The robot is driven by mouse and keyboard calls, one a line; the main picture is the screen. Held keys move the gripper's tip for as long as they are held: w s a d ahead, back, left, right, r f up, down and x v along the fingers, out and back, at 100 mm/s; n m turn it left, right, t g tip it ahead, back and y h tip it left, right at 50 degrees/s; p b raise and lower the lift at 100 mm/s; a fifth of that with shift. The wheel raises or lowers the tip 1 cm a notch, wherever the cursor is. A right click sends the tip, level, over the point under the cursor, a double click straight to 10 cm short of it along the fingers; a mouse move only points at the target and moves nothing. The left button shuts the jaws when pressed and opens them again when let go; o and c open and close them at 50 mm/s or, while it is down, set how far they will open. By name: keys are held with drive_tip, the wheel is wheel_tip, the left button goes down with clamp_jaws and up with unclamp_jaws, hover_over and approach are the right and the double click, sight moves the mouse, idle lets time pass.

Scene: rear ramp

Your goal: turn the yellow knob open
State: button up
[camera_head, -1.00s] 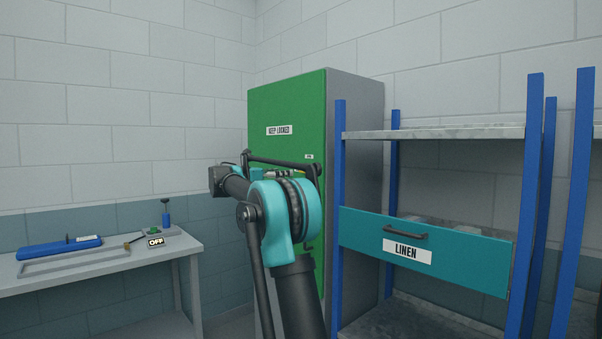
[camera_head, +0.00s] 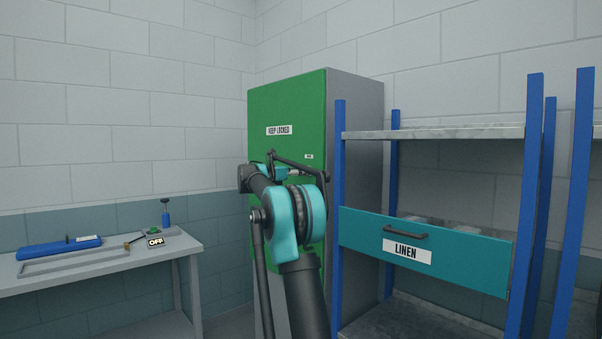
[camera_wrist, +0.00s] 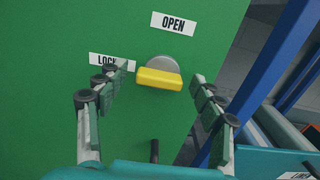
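The yellow knob (camera_wrist: 160,78) shows in the wrist view on a round grey base, on the green cabinet door (camera_wrist: 60,30). Its bar lies nearly across the picture. An OPEN label (camera_wrist: 174,23) is above it and a LOCK label (camera_wrist: 108,61) is to its left, partly covered by a finger. My gripper (camera_wrist: 160,85) is open, with one finger on each side of the knob and visible gaps between. It holds nothing. In the head view the green cabinet (camera_head: 290,105) stands at the back, and my arm hides the knob and the gripper's fingers.
A blue-posted shelf rack (camera_head: 340,200) with a teal LINEN drawer (camera_head: 360,232) stands close on the right. A bench (camera_head: 120,270) at left holds a blue tool (camera_head: 60,248) and an OFF tag (camera_head: 155,242). A dark handle (camera_wrist: 155,150) sits below the knob.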

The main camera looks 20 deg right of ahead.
drive_tip(key=c, duration=1.1)
drive_tip(key=shift+c, duration=0.2)
drive_tip(key=shift+m, duration=0.3)
drive_tip(key=shift+s+m, duration=0.15)
drive_tip(key=shift+m, duration=4.15)
drive_tip(key=shift+s+m, duration=0.15)
drive_tip(key=shift+m, duration=4.15)
drive_tip(key=shift+d, duration=0.1)
drive_tip(key=o, duration=1.2)
drive_tip(key=shift+c, duration=0.2)
